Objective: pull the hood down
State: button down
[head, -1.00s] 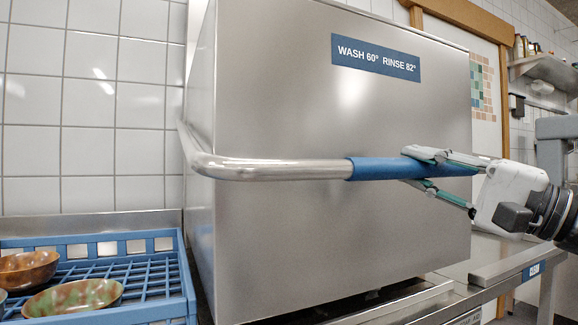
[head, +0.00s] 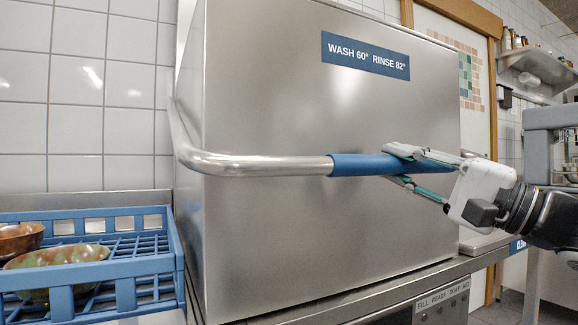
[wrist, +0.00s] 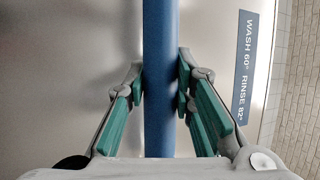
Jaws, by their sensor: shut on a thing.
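The hood (head: 300,230) is a large brushed steel box with a blue label reading WASH 60° RINSE 82°. Its lower edge is down at the steel counter; I cannot tell whether a thin gap is left. A steel bar handle (head: 250,166) wraps round its front and left side, with a blue sleeve (head: 350,165) on the front stretch. My gripper (head: 392,164) comes from the right and is shut around the sleeve. In the wrist view, the sleeve (wrist: 160,40) runs between the green-padded fingers, and the hood's label (wrist: 245,65) shows to the right.
A blue dish rack (head: 130,265) with bowls (head: 60,257) stands close to the hood's left side. A control panel (head: 440,303) is below the counter edge. A grey post-like structure (head: 537,150) stands at the right, near my arm. White tiled wall lies behind.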

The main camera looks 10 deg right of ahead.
jog(key=shift+w+f, duration=0.2)
jog(key=shift+f, duration=0.55)
jog(key=c, duration=1.3)
grip_release()
jog(key=shift+c, duration=0.2)
jog(key=shift+r, duration=0.2)
jog(key=shift+s+d, duration=0.1)
jog(key=shift+s, duration=0.05)
jog(key=v, duration=1.1)
jog(key=shift+s+d, duration=0.25)
jog(key=shift+s, duration=0.05)
jog(key=shift+a, duration=0.1)
